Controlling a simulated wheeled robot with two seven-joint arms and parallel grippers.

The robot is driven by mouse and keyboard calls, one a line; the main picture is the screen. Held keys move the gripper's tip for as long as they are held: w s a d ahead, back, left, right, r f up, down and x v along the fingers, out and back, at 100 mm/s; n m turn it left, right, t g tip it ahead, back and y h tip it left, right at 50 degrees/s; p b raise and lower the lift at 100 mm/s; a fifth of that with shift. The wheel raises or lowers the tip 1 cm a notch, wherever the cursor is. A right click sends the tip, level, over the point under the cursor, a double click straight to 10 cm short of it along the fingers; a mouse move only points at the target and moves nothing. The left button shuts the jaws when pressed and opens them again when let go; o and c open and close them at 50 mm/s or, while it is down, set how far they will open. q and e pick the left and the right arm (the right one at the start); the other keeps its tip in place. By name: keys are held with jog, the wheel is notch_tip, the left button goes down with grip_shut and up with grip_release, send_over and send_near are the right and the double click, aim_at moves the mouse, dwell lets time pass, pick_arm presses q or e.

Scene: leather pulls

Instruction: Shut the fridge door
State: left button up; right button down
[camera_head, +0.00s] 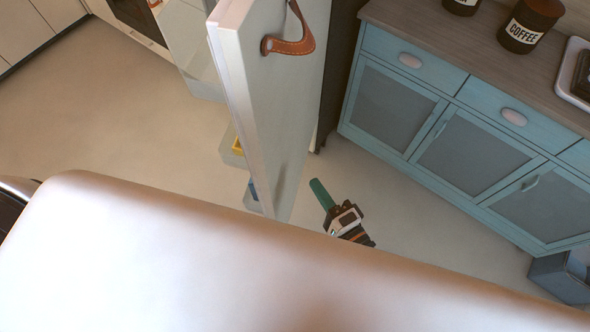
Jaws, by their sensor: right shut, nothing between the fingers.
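The fridge door (283,95) stands open in the head view, its edge turned toward me and its outer face to the right. A brown leather pull (290,46) hangs on that outer face near the top. My right gripper (321,193) is low, just right of the door's lower part, with its green fingers shut and empty. I cannot tell whether it touches the door. Door shelves with a yellow item (238,146) show on the door's inner side. My left gripper is not in view.
A blue cabinet (450,130) with a wooden top stands at the right, bearing a coffee canister (530,25) and a white tray (577,75). A blue bin (563,277) sits at the lower right. Open floor (100,110) lies left of the door.

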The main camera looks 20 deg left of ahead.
aim_at(285, 161)
jog(key=a, duration=0.1)
jog(key=w+a+p, duration=0.1)
jog(key=a, duration=0.1)
jog(key=w+a, duration=0.1)
jog(key=a, duration=0.1)
jog(key=shift+p, duration=0.3)
jog(key=shift+s+a, duration=0.1)
jog(key=shift+a, duration=0.45)
